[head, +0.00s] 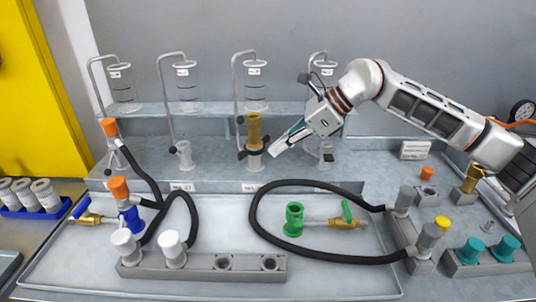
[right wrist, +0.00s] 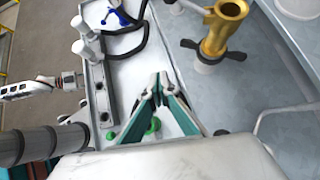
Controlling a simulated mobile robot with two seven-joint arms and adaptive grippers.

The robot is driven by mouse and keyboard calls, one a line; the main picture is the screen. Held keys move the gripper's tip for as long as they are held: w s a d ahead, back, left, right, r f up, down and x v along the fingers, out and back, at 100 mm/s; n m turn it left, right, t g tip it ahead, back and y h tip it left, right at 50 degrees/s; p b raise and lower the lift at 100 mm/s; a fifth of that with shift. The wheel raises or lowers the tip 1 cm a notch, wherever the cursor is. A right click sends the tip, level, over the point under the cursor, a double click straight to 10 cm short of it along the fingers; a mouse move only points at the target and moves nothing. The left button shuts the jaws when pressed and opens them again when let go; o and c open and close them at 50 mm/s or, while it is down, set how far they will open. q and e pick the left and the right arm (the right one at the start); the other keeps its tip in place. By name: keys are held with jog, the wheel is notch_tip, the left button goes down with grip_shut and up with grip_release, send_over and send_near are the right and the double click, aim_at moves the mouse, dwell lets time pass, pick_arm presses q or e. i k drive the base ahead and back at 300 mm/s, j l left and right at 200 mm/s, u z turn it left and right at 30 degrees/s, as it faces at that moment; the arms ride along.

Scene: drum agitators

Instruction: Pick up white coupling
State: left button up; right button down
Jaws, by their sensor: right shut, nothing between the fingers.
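Two white couplings stand upright in the grey holder (head: 205,268) at the front left: the left one (head: 122,243) and the right one (head: 172,247). Black hoses run by them. They also show at the upper left of the right wrist view, one (right wrist: 81,25) beyond the other (right wrist: 86,50). My right gripper (head: 275,151) is shut and empty, over the shelf beside the brass coupling (head: 254,130) and well away from the white ones. Its closed fingertips (right wrist: 159,78) show in the right wrist view. What looks like my left gripper (right wrist: 70,81) is at the left there, its fingers unclear.
Clear drums (head: 256,86) with bent pipes line the back shelf. A black hose (head: 270,238) loops over the tray, around a green fitting (head: 293,219). A blue fitting (head: 131,217) stands behind the white couplings. Teal fittings (head: 470,252) are at the right.

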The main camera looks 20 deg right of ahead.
aim_at(122, 239)
jog(key=k, duration=1)
